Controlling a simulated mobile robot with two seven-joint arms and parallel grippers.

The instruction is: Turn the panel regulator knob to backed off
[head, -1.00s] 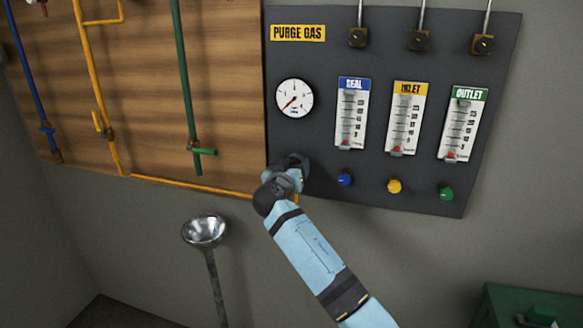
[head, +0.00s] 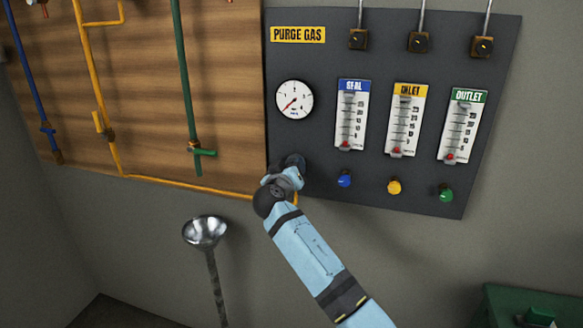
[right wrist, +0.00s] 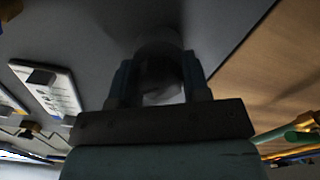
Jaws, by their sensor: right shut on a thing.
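The dark panel (head: 330,190) marked PURGE GAS fills the right half of the head view. My right gripper (head: 293,167) is at its lower left, below the round pressure gauge (head: 294,100). The regulator knob is mostly hidden behind my wrist there. In the right wrist view the knob (right wrist: 161,76) is a dark round shape between the two fingers of my right gripper (right wrist: 160,85), which are shut on it. The gauge needle points to the lower left. My left gripper is not in view.
Blue (head: 344,179), yellow (head: 394,186) and green (head: 446,193) knobs sit right of my wrist, under three flow meters. A yellow pipe (head: 195,188) runs close on the left. A metal funnel (head: 205,231) stands lower left.

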